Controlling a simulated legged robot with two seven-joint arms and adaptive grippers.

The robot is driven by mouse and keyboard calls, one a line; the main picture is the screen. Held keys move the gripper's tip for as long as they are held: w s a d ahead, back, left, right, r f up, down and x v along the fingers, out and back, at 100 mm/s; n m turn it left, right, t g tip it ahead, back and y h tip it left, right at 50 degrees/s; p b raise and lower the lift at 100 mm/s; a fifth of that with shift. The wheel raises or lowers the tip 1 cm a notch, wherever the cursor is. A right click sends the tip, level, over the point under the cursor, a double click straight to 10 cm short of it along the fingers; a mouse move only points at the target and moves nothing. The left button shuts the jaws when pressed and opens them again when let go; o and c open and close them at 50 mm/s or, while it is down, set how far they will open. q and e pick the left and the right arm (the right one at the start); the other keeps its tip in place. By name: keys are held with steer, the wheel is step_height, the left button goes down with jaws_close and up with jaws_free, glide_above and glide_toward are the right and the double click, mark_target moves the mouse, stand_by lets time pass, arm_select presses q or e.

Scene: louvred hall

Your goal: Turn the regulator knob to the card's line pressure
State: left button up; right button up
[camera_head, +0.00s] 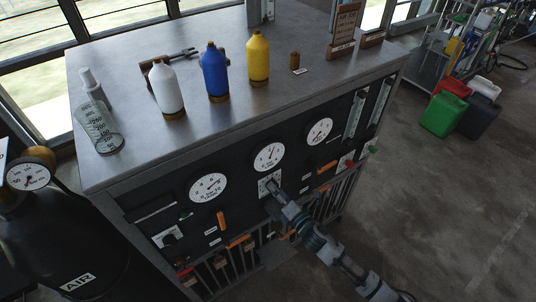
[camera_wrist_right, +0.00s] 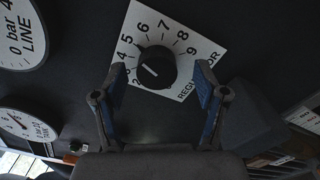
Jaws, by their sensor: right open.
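The regulator knob (camera_wrist_right: 156,68) is round and black with a short white line on its face. It sits on a white square scale plate (camera_wrist_right: 193,72) with several numbers, lettered as the regulator. My right gripper (camera_wrist_right: 162,80) is open, with its blue-padded fingers on either side of the knob in the picture; contact cannot be told. In the head view the right gripper (camera_head: 272,187) is at the plate and hides the knob. A brown card holder (camera_head: 344,28) stands at the back of the cabinet top; its writing is too small to read. My left gripper is not in view.
The panel has several dial gauges, including a left one (camera_head: 208,187), a middle one (camera_head: 268,157) and a right one (camera_head: 320,131). An orange handle (camera_head: 221,222) juts out nearby. White, blue and yellow bottles (camera_head: 258,58) stand on the top. A black air cylinder (camera_head: 75,245) stands left.

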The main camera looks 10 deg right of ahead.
steer(key=v, duration=0.6)
steer(key=shift+p, duration=0.35)
steer(key=shift+s+a, duration=0.1)
steer(key=v, duration=1.2)
